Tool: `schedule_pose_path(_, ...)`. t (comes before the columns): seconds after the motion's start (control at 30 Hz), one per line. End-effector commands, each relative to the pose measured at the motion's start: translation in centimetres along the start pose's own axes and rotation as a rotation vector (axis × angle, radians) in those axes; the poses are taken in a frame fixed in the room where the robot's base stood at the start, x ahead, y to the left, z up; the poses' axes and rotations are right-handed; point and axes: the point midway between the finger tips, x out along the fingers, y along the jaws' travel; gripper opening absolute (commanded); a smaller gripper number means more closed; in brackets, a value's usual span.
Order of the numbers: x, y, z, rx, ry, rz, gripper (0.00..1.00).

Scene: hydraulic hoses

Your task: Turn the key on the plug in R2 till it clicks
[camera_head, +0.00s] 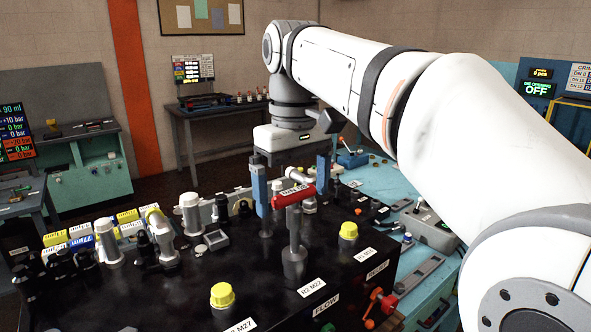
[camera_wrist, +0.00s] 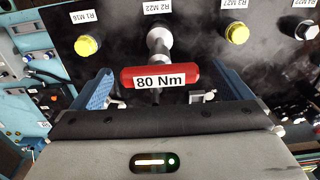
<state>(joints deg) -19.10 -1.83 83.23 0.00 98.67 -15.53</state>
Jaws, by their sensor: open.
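The key has a red crossbar handle (camera_head: 294,196) marked 80 Nm. It stands upright on a grey metal plug (camera_head: 294,265) beside the R2 M22 label (camera_head: 311,288) on the black block. The handle also shows in the wrist view (camera_wrist: 160,77), lying across the picture, with the plug (camera_wrist: 160,38) behind it. My gripper (camera_head: 292,207) is open, pointing down over the key. Its two blue fingers stand apart, one toward each end of the handle, and in the wrist view (camera_wrist: 160,80) gaps show between them and the handle. No contact is visible.
Yellow caps (camera_head: 222,296) (camera_head: 348,231) stand on the black block (camera_head: 190,290) on either side of the key. Several grey and black fittings (camera_head: 105,240) crowd its left and back.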

Motion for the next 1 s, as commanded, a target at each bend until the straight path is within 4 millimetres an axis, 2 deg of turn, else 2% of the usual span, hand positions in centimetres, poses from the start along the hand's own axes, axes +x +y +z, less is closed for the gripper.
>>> schedule_pose_path(0.1, 1.9, 0.0, 0.1, 0.002, -0.002, 0.0, 0.98)
schedule_pose_path(0.27, 3.5, 0.1, 0.1, 0.003, 0.0, 0.0, 0.98)
schedule_pose_path(0.63, 4.0, 0.2, 0.1, 0.005, 0.001, 0.0, 0.98)
schedule_pose_path(1.0, 4.0, 0.2, 0.1, 0.006, 0.001, 0.0, 0.68)
